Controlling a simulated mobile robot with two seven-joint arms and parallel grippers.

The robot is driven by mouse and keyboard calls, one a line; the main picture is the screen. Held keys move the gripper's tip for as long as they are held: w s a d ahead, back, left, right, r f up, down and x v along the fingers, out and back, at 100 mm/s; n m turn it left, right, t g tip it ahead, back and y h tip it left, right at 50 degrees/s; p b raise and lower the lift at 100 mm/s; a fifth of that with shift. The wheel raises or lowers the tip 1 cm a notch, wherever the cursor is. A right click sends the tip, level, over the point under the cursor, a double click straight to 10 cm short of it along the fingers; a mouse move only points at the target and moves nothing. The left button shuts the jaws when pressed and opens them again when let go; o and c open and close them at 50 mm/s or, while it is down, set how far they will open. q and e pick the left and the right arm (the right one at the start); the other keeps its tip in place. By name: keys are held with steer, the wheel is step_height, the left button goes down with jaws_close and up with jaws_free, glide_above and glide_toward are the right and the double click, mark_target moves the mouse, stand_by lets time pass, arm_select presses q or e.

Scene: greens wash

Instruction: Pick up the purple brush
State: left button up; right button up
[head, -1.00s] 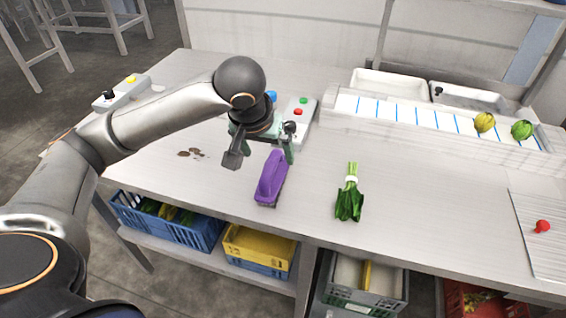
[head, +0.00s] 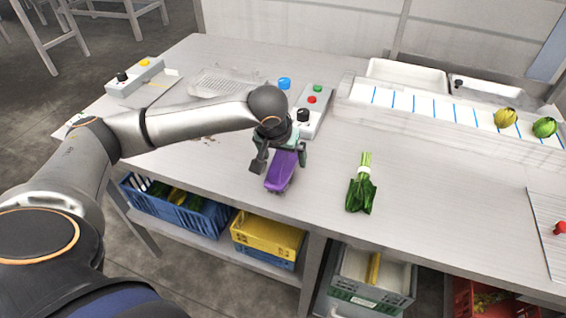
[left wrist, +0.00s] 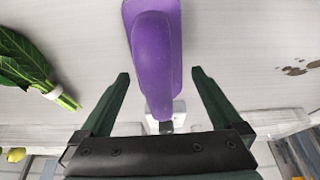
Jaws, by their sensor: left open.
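The purple brush (head: 282,172) lies on the metal table near its front edge in the head view. In the left wrist view the brush (left wrist: 155,50) shows as a long purple handle running between and beyond my fingers. My left gripper (head: 279,160) is above the brush's far end, with one finger on each side of it. In the left wrist view the left gripper (left wrist: 160,82) is open, with a gap between the brush and each finger. The brush's far end is partly hidden by the gripper in the head view. My right gripper is not in view.
A tied bunch of greens (head: 362,185) lies right of the brush. A conveyor with blue lines (head: 425,108) is at the back right. The table between greens and red knob (head: 560,228) is clear.

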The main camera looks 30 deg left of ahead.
arm_select(q)
steer(key=shift+w+f, duration=0.15)
steer(key=shift+f, duration=0.2)
steer(key=shift+c, duration=0.2)
steer(key=c, duration=1.4)
